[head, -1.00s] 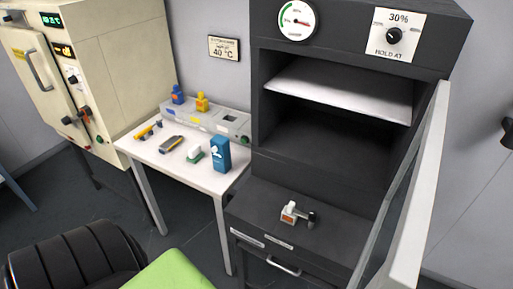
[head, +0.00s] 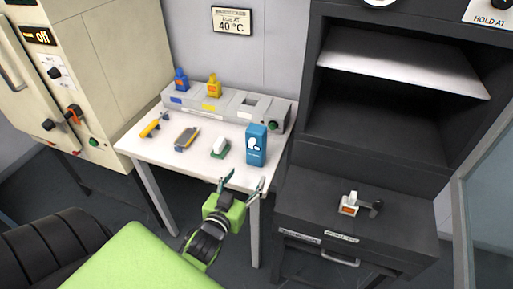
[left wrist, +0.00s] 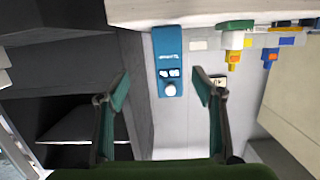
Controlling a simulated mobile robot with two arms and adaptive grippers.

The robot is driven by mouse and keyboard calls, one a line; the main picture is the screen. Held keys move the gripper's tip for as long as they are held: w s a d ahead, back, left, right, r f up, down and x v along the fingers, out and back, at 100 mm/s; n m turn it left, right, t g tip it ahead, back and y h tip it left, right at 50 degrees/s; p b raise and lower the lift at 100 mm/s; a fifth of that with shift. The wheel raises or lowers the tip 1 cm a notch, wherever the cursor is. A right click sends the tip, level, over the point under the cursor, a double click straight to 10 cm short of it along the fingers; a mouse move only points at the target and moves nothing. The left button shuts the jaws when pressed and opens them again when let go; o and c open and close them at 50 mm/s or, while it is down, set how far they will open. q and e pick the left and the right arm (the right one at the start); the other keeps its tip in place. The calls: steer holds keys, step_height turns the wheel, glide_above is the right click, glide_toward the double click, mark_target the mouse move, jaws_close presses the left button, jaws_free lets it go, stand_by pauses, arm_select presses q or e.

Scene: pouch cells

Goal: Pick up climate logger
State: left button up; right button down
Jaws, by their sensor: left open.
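No label marks the climate logger, so I cannot tell for sure which thing it is. An upright blue box (head: 257,144) with a white picture stands at the white table's front right corner. My left gripper (head: 243,182) is open and empty, in front of the table's near edge and apart from everything. In the left wrist view, which is upside down, the blue box (left wrist: 168,45) shows beyond and between the open fingers (left wrist: 160,88). My right gripper is not in view.
The white table (head: 150,165) also holds a yellow tool (head: 151,126), a white block on a green base (head: 220,146), and a grey station (head: 236,103) with blue and yellow bottles. A dark cabinet (head: 300,205) stands close on the right, bearing a small white and orange device (head: 349,204).

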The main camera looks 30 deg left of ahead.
arm_select(q)
steer(key=t, duration=0.2)
glide_toward(252, 141)
steer(key=w, duration=0.1)
steer(key=p+x, duration=0.1)
steer(key=x, duration=0.6)
steer(key=shift+w+a+f, duration=0.15)
steer(key=shift+w+f, duration=0.05)
steer(key=shift+w, duration=0.1)
steer(key=shift+w+a+y, duration=0.15)
steer(key=shift+w+y, duration=0.25)
steer(key=p+x, duration=0.1)
steer(key=x, duration=0.3)
steer(key=shift+w+r+p, duration=0.15)
steer(key=shift+w+p, duration=0.1)
steer(key=shift+p, duration=0.15)
steer(key=shift+w+a, duration=0.1)
steer(key=shift+w, duration=0.1)
steer(key=shift+c, duration=1.2)
steer(key=c, duration=1.4)
steer(key=shift+c, duration=0.2)
